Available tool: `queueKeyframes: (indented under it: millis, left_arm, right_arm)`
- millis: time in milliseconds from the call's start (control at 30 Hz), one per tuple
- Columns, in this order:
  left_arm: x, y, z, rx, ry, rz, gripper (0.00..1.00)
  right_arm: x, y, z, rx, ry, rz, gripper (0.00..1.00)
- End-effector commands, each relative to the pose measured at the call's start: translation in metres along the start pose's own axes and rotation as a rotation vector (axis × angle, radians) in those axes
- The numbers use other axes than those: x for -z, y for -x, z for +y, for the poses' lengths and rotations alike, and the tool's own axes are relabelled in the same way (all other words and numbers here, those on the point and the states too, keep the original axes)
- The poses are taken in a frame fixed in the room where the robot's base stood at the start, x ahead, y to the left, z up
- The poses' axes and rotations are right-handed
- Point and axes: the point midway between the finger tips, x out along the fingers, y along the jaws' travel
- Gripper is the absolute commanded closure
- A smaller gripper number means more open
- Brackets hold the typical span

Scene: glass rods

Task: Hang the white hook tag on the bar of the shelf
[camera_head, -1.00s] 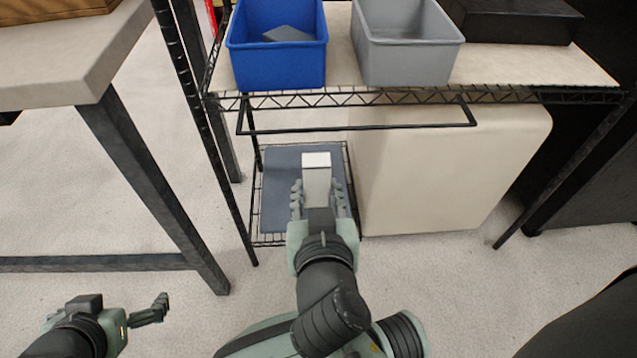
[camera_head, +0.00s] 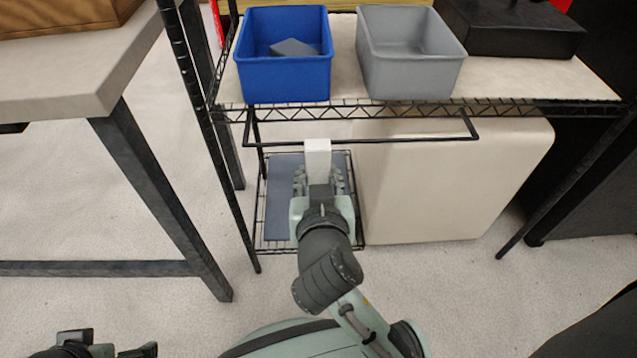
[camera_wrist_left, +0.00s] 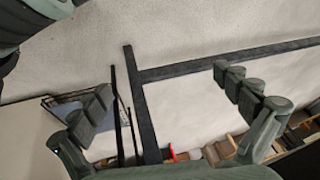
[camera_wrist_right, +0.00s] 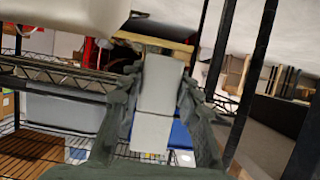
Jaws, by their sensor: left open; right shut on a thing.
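The white hook tag (camera_head: 317,158) is a pale block held upright between the fingers of my right gripper (camera_head: 320,180). It also shows in the right wrist view (camera_wrist_right: 157,100), shut in between both fingers. The shelf's black bar (camera_head: 360,142) runs along the front, below the shelf top. In the head view the tag's top overlaps the bar's line, left of its middle; I cannot tell whether they touch. The tag's hook is not clearly visible. My left gripper (camera_wrist_left: 165,105) is open and empty, and it shows partly at the bottom left of the head view.
A blue bin (camera_head: 285,75) and a grey bin (camera_head: 408,70) stand on the shelf top (camera_head: 345,85). A beige box (camera_head: 450,180) stands under the shelf at the right. A table (camera_head: 75,75) with dark legs is at the left. Open floor lies between.

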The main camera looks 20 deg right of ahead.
Motion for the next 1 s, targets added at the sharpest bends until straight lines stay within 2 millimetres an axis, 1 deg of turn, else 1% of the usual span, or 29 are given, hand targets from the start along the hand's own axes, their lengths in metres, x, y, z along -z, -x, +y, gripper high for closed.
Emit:
queueKeyframes:
  millis: [233,400,467,567,800,1000]
  left_arm:
    - [-0.01,0.001,-0.004,0.008,0.004,-0.044,0.0]
    - [-0.013,0.002,-0.007,0.014,0.007,-0.054,0.0]
    - [-0.014,0.0,-0.008,0.016,0.008,-0.057,0.0]
    - [-0.008,-0.002,-0.006,0.013,0.006,-0.03,0.0]
    - [0.011,-0.004,0.006,-0.01,-0.007,0.054,0.0]
    - [0.024,-0.004,0.012,-0.023,-0.012,0.109,0.0]
  right_arm:
    - [0.009,-0.019,0.0,-0.001,0.002,0.002,0.91]
    - [0.014,-0.032,0.0,0.0,0.002,0.002,0.91]
    - [0.012,-0.033,0.0,0.0,0.001,-0.001,0.91]
    - [0.009,-0.034,0.0,0.0,0.001,-0.002,0.91]
    - [0.005,-0.036,0.0,-0.001,0.0,-0.001,0.91]
    - [0.002,-0.037,0.0,0.0,0.0,0.0,0.91]
